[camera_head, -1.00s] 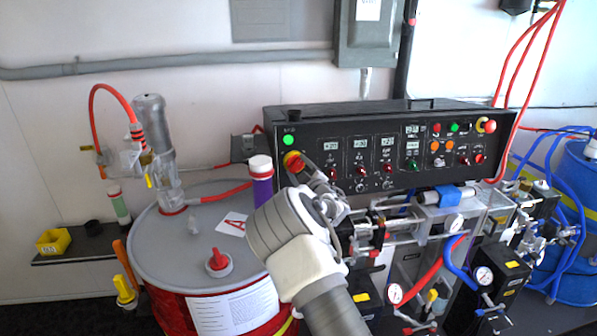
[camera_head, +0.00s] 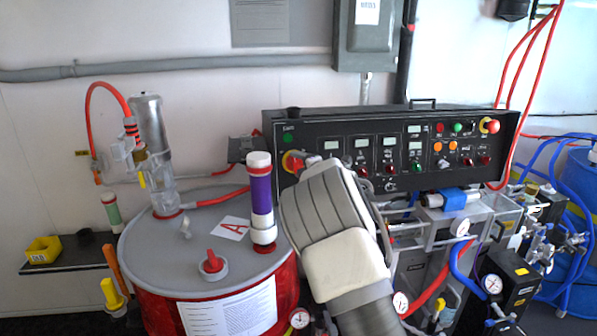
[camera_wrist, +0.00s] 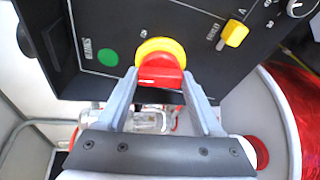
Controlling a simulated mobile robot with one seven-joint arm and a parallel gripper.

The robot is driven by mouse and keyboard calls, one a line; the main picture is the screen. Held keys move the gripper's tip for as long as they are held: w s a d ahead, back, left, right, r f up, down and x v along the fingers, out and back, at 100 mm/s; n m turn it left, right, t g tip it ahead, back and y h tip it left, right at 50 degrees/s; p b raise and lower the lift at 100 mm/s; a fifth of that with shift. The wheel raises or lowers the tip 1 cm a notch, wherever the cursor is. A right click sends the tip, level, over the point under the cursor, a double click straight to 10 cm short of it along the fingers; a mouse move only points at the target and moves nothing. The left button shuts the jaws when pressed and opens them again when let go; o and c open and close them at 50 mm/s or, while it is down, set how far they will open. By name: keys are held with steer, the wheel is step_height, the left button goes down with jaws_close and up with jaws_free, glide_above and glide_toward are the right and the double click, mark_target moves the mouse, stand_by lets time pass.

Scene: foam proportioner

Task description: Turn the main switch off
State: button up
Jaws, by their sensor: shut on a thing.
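The main switch (camera_head: 289,161) is a red rotary handle on a yellow ring at the left end of the black control panel (camera_head: 340,130). It also shows in the wrist view (camera_wrist: 160,68), where the red handle lies crosswise between the two grey fingers. My gripper (camera_wrist: 160,82) is shut on this handle. In the head view my gripper (camera_head: 304,161) reaches the switch from the right, and my wrist hides part of the panel below. A round green lamp (camera_head: 288,138) beside the switch looks dark. The panel displays (camera_head: 361,143) look blank.
A red drum (camera_head: 150,300) with a grey lid stands left of the panel. A purple tube (camera_head: 260,190) stands upright on the lid, close to my wrist. Gauges, valves and hoses (camera_head: 460,255) crowd the space below the panel.

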steer(key=n+h, duration=0.1)
steer(key=n, duration=0.2)
steer(key=shift+r, duration=0.15)
steer(key=shift+n+g+h, duration=0.3)
steer(key=shift+n+g, duration=0.1)
steer(key=shift+n, duration=1)
steer(key=shift+r, duration=0.1)
steer(key=o, duration=1.4)
steer(key=shift+b, duration=0.3)
steer(key=shift+c, duration=0.2)
steer(key=b+v, duration=0.2)
steer(key=v, duration=1.5)
steer(key=shift+s, duration=0.2)
steer(key=shift+r, duration=0.1)
